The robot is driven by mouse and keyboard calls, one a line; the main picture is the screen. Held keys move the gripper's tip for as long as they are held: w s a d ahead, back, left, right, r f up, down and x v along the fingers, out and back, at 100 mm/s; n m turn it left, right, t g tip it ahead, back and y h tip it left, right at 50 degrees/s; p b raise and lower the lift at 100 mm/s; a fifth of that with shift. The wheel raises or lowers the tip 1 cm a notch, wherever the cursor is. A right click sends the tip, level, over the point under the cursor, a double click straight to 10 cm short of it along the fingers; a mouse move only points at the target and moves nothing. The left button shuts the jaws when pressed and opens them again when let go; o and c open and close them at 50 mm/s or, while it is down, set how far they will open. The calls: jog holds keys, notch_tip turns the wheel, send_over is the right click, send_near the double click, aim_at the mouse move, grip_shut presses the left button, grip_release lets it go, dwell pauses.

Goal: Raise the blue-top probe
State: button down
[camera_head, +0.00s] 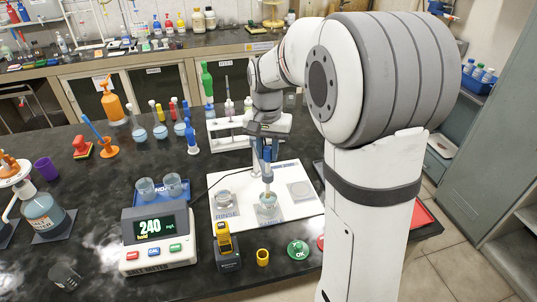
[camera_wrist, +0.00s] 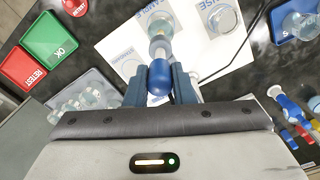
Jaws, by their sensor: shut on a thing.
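The blue-top probe (camera_head: 267,168) stands upright in my gripper (camera_head: 265,150) in the head view. Its lower end reaches the middle glass beaker (camera_head: 268,208) on the white mat (camera_head: 307,207); whether the tip is inside the liquid is hard to tell. In the wrist view the blue cap (camera_wrist: 157,80) sits between the two blue fingers of my gripper (camera_wrist: 160,88), which are shut on it. The beaker (camera_wrist: 160,45) shows just beyond the cap, at the mat's "SAMPLE" spot.
A glass vessel (camera_head: 223,198) stands on the "RINSE" spot at left. A meter (camera_head: 158,238) reads 240. A white rack (camera_head: 230,130) with bottles is close behind. Green (camera_wrist: 50,38) and red (camera_wrist: 22,68) trays lie beside the mat.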

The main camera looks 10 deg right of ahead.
notch_tip(320, 180, up, 4)
jog(key=shift+f+p, duration=0.25)
jog(key=shift+p, duration=0.3)
jog(key=shift+w, duration=0.15)
jog(key=c, duration=1.4)
grip_release()
jog(key=shift+o, duration=0.8)
jog(key=shift+f, duration=0.1)
notch_tip(320, 180, up, 8)
jog(key=b, duration=0.1)
